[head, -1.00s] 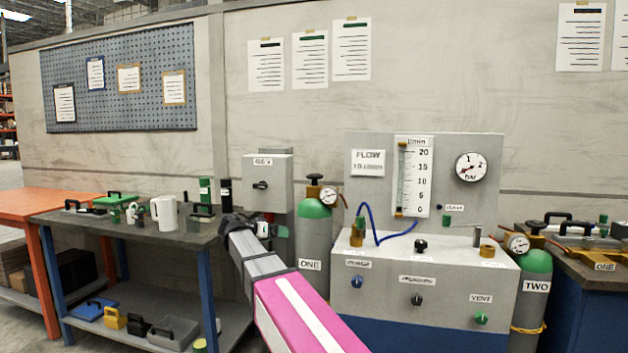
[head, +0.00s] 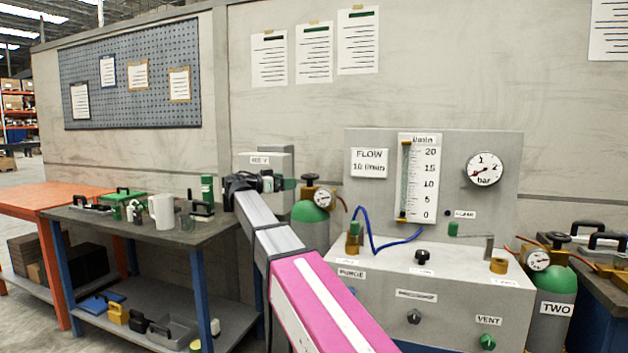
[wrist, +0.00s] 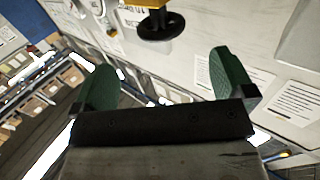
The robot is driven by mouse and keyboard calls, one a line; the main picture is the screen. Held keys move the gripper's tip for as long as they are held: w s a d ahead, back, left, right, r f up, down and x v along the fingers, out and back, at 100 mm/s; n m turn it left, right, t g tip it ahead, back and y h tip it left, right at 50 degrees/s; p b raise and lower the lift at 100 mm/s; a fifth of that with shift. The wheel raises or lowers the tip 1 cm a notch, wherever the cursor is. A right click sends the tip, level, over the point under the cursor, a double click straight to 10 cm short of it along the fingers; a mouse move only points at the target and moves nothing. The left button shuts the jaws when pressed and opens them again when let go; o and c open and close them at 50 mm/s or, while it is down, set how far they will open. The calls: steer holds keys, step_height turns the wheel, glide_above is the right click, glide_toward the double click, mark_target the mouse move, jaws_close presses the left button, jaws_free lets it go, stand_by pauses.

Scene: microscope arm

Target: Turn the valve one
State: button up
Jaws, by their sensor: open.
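Valve one is the black hand knob (head: 310,179) on top of the green-shouldered gas cylinder (head: 309,212), beside a small round gauge (head: 323,198). The cylinder's ONE label is hidden behind my arm. My gripper (head: 280,184), with green fingers, is just left of the knob at about its height in the head view. In the wrist view, a black knob on a brass fitting (wrist: 160,27) lies beyond the open, empty fingers (wrist: 166,76), near the top edge. No contact shows.
A grey wall box (head: 280,160) is behind my gripper. The flow panel (head: 345,215) and its bench (head: 430,290) stand right of the cylinder. A side table (head: 165,232) with a mug (head: 162,211) is at left. Cylinder TWO (head: 556,290) is far right.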

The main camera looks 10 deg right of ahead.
mark_target(308, 179)
steer(key=x, duration=1)
steer(key=c, duration=0.9)
